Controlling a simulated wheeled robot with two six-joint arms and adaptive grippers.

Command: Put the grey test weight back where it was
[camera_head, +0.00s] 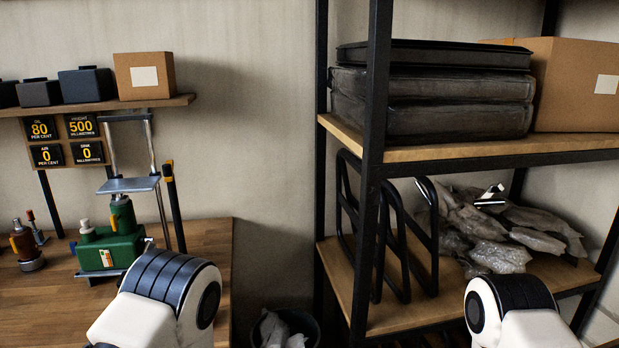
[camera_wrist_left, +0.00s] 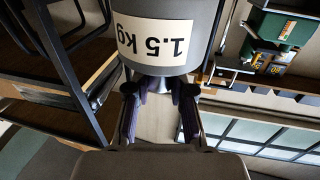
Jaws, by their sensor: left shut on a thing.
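The grey test weight (camera_wrist_left: 175,12) fills the top of the left wrist view, with a cream label (camera_wrist_left: 160,40) reading 1.5 kg upside down. My left gripper (camera_wrist_left: 160,85) is shut on the narrow knob at its end, and both dark fingers are around it. In the head view neither the weight nor my left gripper shows, only my white and dark left arm link at the bottom. My right arm shows at the bottom right, but its gripper is out of view.
A green device (camera_head: 112,245) with a bare grey platform (camera_head: 128,185) stands on the wooden bench (camera_head: 205,240). Number plates (camera_head: 82,125) hang under a wall shelf (camera_head: 150,104) holding boxes. A black-framed rack (camera_head: 465,155) stands right, with a bin (camera_head: 300,318) beside it.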

